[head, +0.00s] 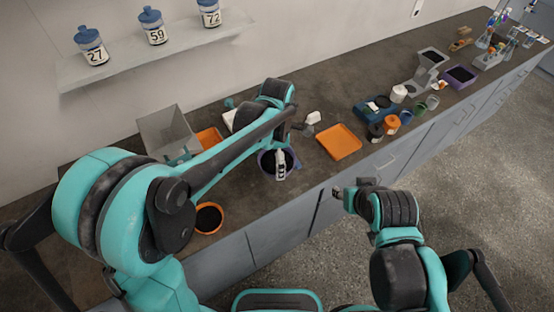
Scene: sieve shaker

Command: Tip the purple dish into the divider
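The purple dish (262,166) with dark contents is near the counter's front edge, in the middle of the head view. My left gripper (281,166) reaches down over it, its fingers at the dish and covering part of it. Whether they are closed on its rim is too small to tell. A grey open-topped hopper, which looks like the divider (168,131), stands to the left, partly hidden behind my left arm. My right gripper (343,196) is off the counter's front edge, away from the dish; its finger opening is unclear.
An orange tray (339,142) lies right of the dish. A round orange dish (208,218) with dark contents is at the front left. Another orange tray (209,138) is beside the hopper. Cups and containers crowd the counter's right. Labelled jars stand on a wall shelf (150,50).

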